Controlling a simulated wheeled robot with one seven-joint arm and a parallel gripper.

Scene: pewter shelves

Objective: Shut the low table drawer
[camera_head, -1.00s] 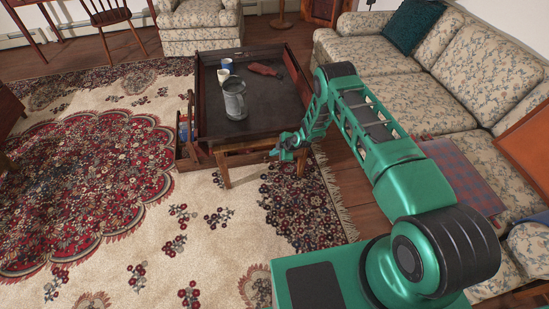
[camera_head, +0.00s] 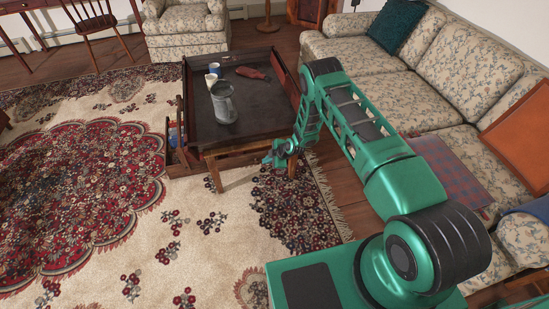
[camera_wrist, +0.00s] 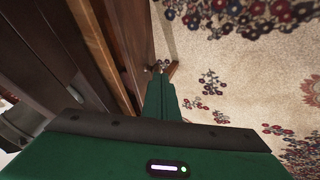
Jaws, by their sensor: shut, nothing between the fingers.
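The low table (camera_head: 262,117) is dark, with a tray-like top and wooden legs. Its drawer (camera_head: 183,158) stands pulled out on the left side, with something blue inside. My gripper (camera_head: 268,160) is at the table's near side, close to the right-hand near corner and below the top's rim, on the far side of the table from most of the open drawer. Its fingers look shut and empty. In the wrist view my gripper (camera_wrist: 160,72) points down past the table's dark side (camera_wrist: 60,60), with the patterned rug below. The drawer is not clear in that view.
The floral sofa (camera_head: 375,82) borders the right. Open rug (camera_head: 130,230) lies left and in front.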

